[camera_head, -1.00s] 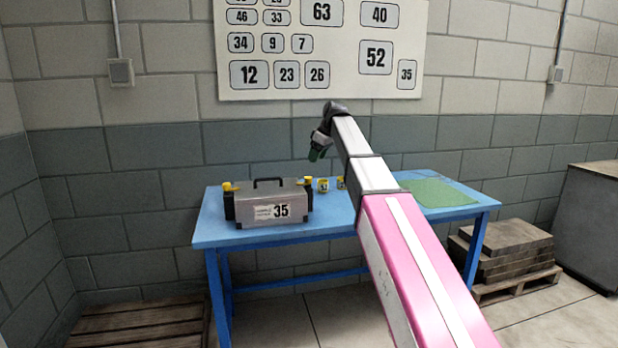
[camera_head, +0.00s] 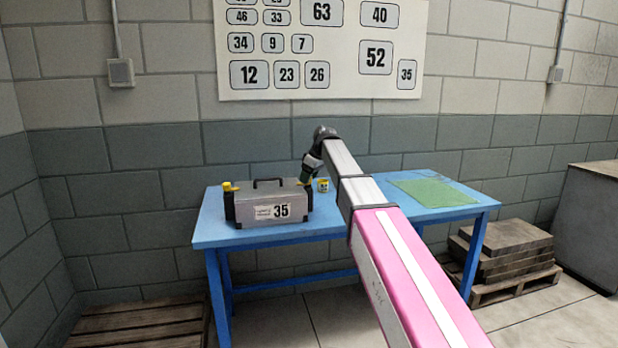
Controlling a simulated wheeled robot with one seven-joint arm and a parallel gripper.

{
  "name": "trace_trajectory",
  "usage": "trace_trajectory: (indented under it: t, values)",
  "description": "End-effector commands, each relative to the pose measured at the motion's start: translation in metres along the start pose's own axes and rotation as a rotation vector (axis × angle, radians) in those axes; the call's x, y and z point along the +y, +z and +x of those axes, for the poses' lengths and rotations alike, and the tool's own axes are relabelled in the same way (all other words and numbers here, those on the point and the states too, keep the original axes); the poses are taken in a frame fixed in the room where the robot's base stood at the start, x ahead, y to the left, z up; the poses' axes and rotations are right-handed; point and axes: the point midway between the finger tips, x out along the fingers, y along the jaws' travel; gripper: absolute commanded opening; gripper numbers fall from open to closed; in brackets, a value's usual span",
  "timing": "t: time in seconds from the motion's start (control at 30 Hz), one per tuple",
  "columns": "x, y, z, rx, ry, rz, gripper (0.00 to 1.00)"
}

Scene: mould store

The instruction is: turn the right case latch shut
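A grey case (camera_head: 270,205) with a dark top handle and a label reading 35 stands upright on the blue table (camera_head: 215,232). Its left latch (camera_head: 229,187) shows a yellow lever on a dark side piece. The right latch is hidden behind my gripper, at the case's upper right end. My gripper (camera_head: 305,175) points down at that right end. Its fingers are small and dark, and I cannot tell whether they are open or touch the latch.
A small yellow cup-like item (camera_head: 323,185) stands on the table just right of the case. A green mat (camera_head: 435,192) lies at the table's right. Wooden pallets (camera_head: 505,260) stand on the floor at right. A number board (camera_head: 320,45) hangs on the wall.

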Motion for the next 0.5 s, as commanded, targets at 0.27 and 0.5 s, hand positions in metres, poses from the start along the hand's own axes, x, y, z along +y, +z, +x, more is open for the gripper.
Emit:
trace_trajectory:
  t: [0.27, 0.5]
  values:
    - [0.0, 0.0001, -0.0002, 0.0, 0.0, 0.001, 0.09]
    - [-0.0004, 0.0002, -0.0003, 0.0, 0.024, 0.058, 0.09]
